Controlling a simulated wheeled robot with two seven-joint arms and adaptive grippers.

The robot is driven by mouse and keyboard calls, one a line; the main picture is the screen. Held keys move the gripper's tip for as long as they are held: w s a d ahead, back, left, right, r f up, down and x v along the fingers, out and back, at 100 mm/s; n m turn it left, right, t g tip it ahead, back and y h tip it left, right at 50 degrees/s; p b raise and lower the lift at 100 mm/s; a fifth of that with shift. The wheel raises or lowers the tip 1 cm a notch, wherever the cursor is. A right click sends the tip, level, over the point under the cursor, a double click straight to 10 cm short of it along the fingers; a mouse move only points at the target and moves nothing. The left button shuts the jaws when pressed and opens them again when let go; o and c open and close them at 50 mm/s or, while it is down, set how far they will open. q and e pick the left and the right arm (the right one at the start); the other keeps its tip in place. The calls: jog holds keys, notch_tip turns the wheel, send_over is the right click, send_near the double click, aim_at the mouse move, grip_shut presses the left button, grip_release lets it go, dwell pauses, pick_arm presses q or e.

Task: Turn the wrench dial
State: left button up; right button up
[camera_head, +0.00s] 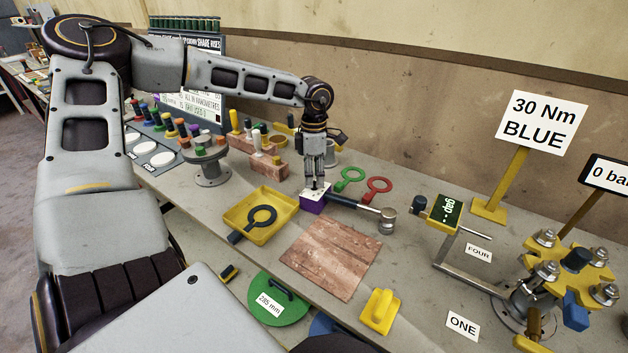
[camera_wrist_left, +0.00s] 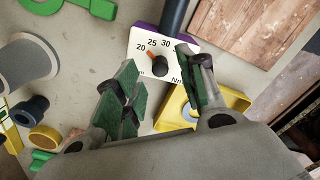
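The wrench dial is a white face (camera_wrist_left: 165,50) marked 20, 25, 30 and Nm, with a dark knob (camera_wrist_left: 160,67) and an orange pointer near 20 to 25. It sits on a purple box (camera_head: 312,204) on the bench, joined to a dark-handled wrench (camera_head: 355,206) with a metal head. My left gripper (camera_head: 314,186) points down just above the dial. In the left wrist view its green-padded fingers (camera_wrist_left: 160,72) are apart, with the knob showing between them. Whether they touch the knob I cannot tell. My right gripper is in neither view.
A yellow tray (camera_head: 236,213) holding a black ring tool stands left of the wrench. A wooden board (camera_head: 331,276) lies in front. Green (camera_head: 349,175) and red (camera_head: 378,186) ring tools lie behind. A sign (camera_head: 543,122) reads 30 Nm BLUE. A yellow flange (camera_head: 570,268) stands right.

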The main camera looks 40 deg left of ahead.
pick_arm(q)
jog(key=shift+f, duration=1)
grip_shut()
